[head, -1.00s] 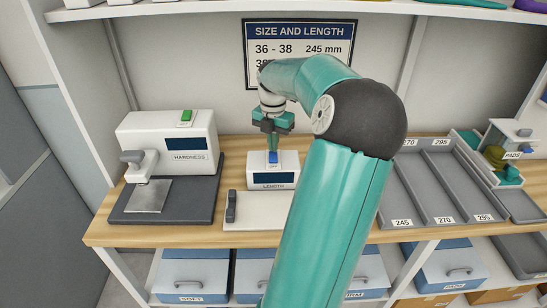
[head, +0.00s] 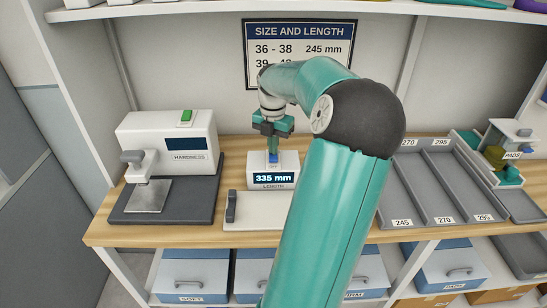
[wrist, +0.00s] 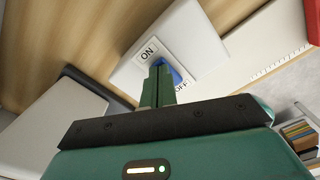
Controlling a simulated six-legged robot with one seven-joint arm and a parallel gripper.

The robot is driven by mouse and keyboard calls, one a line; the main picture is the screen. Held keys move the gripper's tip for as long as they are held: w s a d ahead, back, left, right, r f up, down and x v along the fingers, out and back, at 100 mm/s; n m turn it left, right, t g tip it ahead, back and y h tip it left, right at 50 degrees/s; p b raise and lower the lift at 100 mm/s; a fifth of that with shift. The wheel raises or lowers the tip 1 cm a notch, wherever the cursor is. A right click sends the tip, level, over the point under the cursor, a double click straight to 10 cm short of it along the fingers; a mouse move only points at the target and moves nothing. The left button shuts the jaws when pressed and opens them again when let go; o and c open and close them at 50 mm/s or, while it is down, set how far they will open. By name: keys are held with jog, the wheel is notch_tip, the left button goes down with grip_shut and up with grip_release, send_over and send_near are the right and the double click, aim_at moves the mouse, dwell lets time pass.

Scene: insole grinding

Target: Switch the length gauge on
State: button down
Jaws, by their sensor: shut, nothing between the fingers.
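The length gauge (head: 259,182) is a white box on a white base on the wooden bench in the head view. Its display is lit and reads 335 mm. A blue rocker switch (wrist: 174,72) with ON and OFF labels is on its top, also partly seen in the wrist view's gauge housing (wrist: 205,45). My gripper (head: 273,150) is above the gauge, pointing down, shut and empty. Its fingertips are at the switch, close to the ON side, and hide part of it. Whether they touch it cannot be told.
The hardness tester (head: 165,140) with a green switch stands to the left. Grey trays (head: 430,190) marked 245, 270 and 295 are on the right, with a pads machine (head: 505,150) beyond. A size and length sign (head: 300,48) hangs behind. My arm hides bench space right of the gauge.

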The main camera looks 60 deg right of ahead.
jog(key=shift+r, duration=3.45)
jog(key=w+a+r+m+h, duration=0.1)
jog(key=w+a+m, duration=0.35)
jog(key=a, duration=0.75)
jog(key=w+a+r+m+h, duration=0.1)
jog(key=w+a+m+h, duration=0.1)
jog(key=w+a, duration=0.8)
jog(key=s+a+m+t+y, duration=0.1)
jog(key=s+a+m, duration=0.4)
jog(key=a, duration=0.8)
jog(key=s+a+f+m+t+y, duration=0.1)
jog(key=s+a+m+t, duration=0.3)
jog(key=a, duration=1)
jog(key=shift+s+m+t+y, duration=0.3)
jog(key=shift+s+m+y, duration=0.2)
jog(key=shift+s+m, duration=0.45)
jog(key=shift+w, duration=0.1)
